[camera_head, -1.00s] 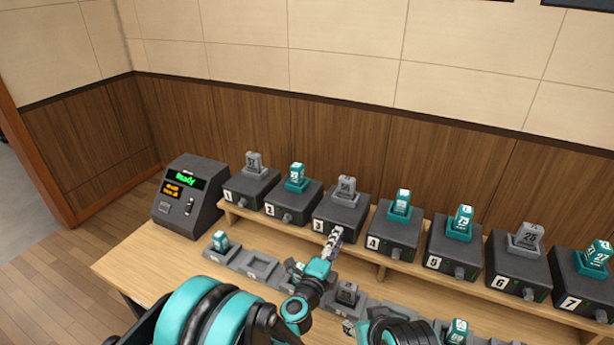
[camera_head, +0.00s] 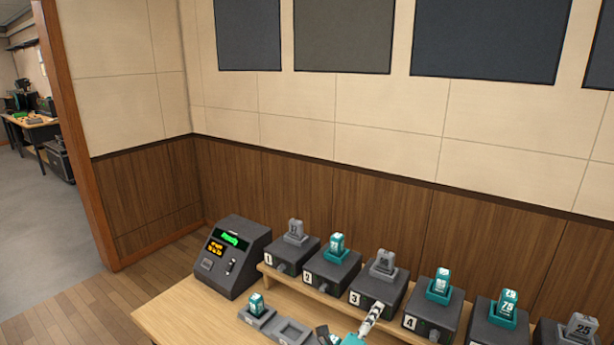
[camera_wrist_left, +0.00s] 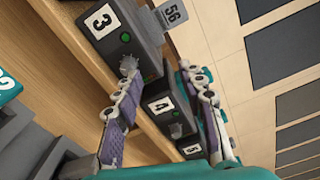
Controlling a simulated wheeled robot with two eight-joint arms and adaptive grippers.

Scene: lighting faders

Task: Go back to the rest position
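My left gripper (camera_head: 373,314) is in front of the dark box numbered 3 (camera_head: 370,289), low in the head view. In the left wrist view, its two fingers (camera_wrist_left: 158,78) stand apart with nothing held between them. Box 3 (camera_wrist_left: 108,22), with its round front knob (camera_wrist_left: 129,66) and green light, is just beyond the fingertips. I cannot tell whether a finger touches the knob. A grey block marked 56 (camera_wrist_left: 173,15) stands on top of box 3. My right gripper is not in view.
A console (camera_head: 232,258) with a green display stands at the left end of the wooden table (camera_head: 183,313). Boxes with teal or grey blocks line the raised shelf. A low tray with a teal block (camera_head: 256,304) lies in front. A panelled wall is behind.

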